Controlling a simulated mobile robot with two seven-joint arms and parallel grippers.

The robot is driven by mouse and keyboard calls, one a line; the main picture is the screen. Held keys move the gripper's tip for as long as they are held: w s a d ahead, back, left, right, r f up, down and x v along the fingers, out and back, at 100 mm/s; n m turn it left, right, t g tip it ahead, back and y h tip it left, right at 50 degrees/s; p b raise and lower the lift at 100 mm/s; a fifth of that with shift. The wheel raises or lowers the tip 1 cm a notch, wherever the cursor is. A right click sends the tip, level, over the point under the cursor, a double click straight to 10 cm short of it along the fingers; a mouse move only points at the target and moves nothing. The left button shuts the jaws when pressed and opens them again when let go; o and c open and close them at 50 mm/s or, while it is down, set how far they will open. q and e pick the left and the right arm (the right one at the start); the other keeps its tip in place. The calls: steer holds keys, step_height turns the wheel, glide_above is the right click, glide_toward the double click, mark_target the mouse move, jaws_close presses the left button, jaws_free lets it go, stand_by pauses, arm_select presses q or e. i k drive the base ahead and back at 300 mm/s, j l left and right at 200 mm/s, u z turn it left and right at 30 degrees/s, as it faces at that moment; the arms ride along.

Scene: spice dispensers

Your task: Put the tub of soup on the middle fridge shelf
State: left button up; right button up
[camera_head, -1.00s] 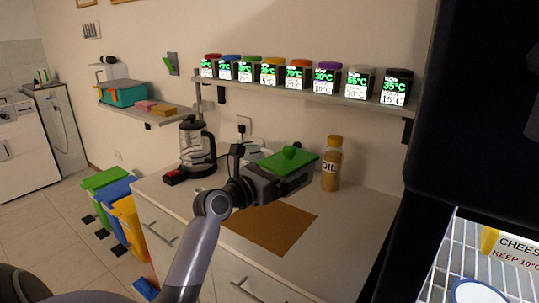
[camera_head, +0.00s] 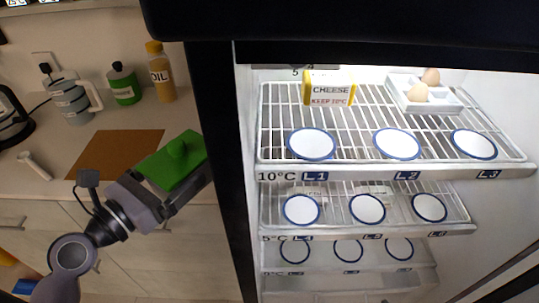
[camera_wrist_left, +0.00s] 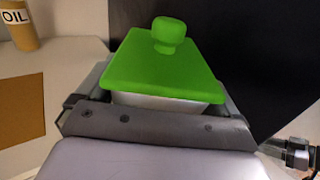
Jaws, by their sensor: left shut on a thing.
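The tub of soup has a green lid with a knob (camera_head: 179,160) and a white body, best seen in the left wrist view (camera_wrist_left: 165,78). In the wrist view the jaws (camera_wrist_left: 160,118) clasp the body below the lid. The middle fridge shelf (camera_head: 370,234), marked 5°C, is a wire rack with three white, blue-rimmed discs on it and no food visible. My right gripper is not in view.
The top shelf (camera_head: 400,173), marked 10°C, holds a cheese pack (camera_head: 329,89), an egg tray (camera_head: 412,99) and three discs. A lower shelf (camera_head: 350,270) also has three discs. The fridge's dark edge (camera_head: 222,170) stands between tub and shelves. The counter holds an oil bottle (camera_head: 160,72).

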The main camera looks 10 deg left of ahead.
mark_target(376, 200)
steer(key=k, duration=0.9)
steer(key=k+z, duration=0.35)
steer(key=z, duration=0.9)
steer(key=i+j+z, duration=0.2)
steer(key=i+j, duration=0.45)
steer(key=i, duration=0.15)
